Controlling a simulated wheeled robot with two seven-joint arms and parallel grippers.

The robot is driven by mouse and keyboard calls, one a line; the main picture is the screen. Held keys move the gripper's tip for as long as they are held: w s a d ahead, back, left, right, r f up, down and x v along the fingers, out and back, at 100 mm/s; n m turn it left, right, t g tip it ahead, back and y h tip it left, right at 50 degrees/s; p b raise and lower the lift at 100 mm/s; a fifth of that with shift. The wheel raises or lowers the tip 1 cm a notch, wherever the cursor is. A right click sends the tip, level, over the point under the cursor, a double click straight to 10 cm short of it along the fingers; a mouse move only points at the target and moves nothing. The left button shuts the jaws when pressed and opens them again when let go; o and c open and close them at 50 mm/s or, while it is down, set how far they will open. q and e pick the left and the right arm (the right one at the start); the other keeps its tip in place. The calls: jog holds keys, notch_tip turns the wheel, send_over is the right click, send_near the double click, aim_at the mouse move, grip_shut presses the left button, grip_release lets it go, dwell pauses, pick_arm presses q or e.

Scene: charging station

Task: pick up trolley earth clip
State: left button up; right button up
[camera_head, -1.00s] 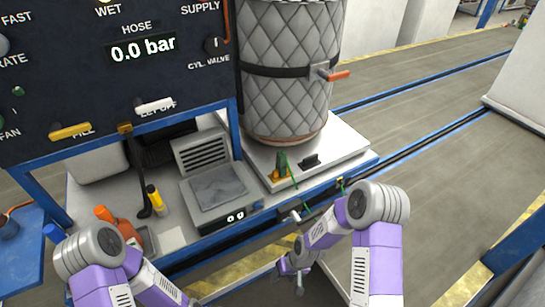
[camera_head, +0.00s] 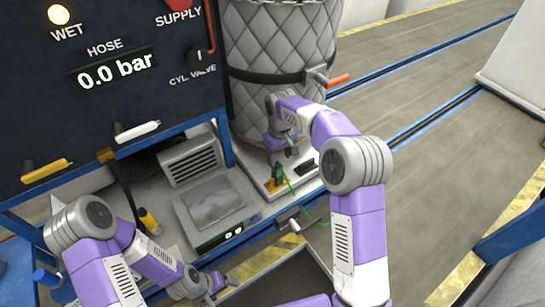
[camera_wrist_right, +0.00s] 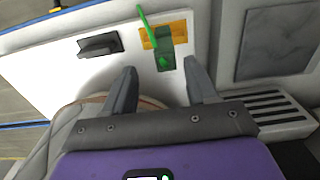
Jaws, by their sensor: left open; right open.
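The green earth clip (camera_head: 278,172) sits on a small yellow-orange plate (camera_head: 272,185) on the white trolley platform, with a thin green cable running from it. In the right wrist view the clip (camera_wrist_right: 164,50) lies just beyond and between the fingertips, apart from them. My right gripper (camera_wrist_right: 163,80) is open and empty, pointing down at the clip; in the head view this gripper (camera_head: 283,152) is just above it, beside the quilted cylinder. My left gripper (camera_head: 223,284) is open and empty, low in front of the bench.
The quilted grey cylinder (camera_head: 275,50) stands on the trolley (camera_head: 245,173). A black block (camera_wrist_right: 100,45) sits beside the plate. The scale (camera_head: 212,207) and a vented box (camera_head: 192,165) are to the left. A dark control panel (camera_head: 60,110) overhangs the bench.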

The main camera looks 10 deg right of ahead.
aim_at(277, 164)
jog(key=shift+w+f, duration=0.2)
jog(key=shift+w, duration=0.15)
jog(key=f, duration=0.2)
jog(key=f+b, duration=0.1)
jog(key=f, duration=0.1)
jog(key=s+f, duration=0.1)
jog(key=f, duration=0.2)
jog(key=shift+a, duration=0.3)
grip_shut()
